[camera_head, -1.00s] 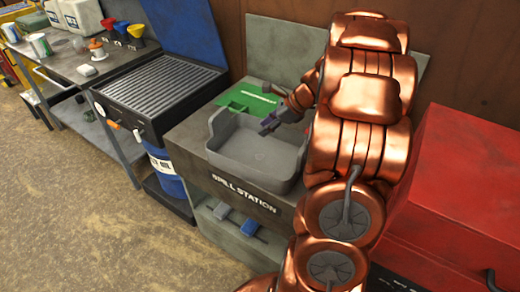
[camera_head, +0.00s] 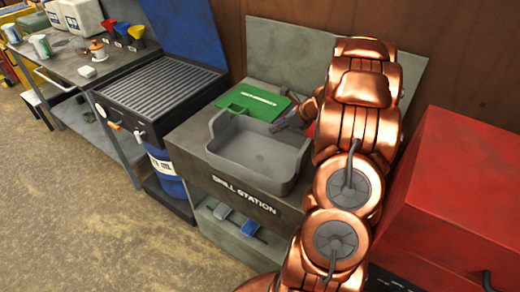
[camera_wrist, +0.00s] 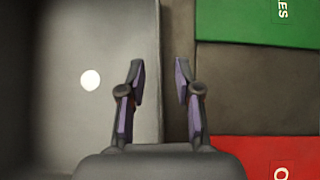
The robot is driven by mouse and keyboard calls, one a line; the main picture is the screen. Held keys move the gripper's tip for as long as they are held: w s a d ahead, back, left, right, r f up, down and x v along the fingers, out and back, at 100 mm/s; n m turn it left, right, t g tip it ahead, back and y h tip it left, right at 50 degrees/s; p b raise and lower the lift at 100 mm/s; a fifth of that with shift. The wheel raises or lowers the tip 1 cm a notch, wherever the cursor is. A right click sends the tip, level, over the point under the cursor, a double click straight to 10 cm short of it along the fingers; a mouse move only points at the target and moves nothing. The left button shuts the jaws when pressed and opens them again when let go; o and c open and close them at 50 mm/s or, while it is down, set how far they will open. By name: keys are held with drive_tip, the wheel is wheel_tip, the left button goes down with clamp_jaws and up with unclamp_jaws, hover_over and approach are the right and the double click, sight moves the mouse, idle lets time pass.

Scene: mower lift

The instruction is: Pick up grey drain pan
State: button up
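The grey drain pan (camera_head: 258,153) sits on the spill station top, its open side up. In the wrist view the pan (camera_wrist: 75,125) fills the left, with a round white spot on its floor. My gripper (camera_head: 292,119) is by the pan's back right corner, partly hidden by my arm. In the wrist view my gripper (camera_wrist: 160,88) is open and empty. The pan's right edge runs between its two fingers, seen from above. I cannot tell how high the fingertips are over the rim, and no contact shows.
A green panel (camera_head: 252,101) lies behind the pan. A red panel (camera_wrist: 268,155) lies to the right of the pan in the wrist view. A red cabinet (camera_head: 455,185) stands at the right. A slatted-top unit (camera_head: 160,85) stands at the left.

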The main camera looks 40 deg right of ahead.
drive_tip(key=shift+x, duration=1.05)
drive_tip(key=shift+c, duration=0.4)
clamp_jaws()
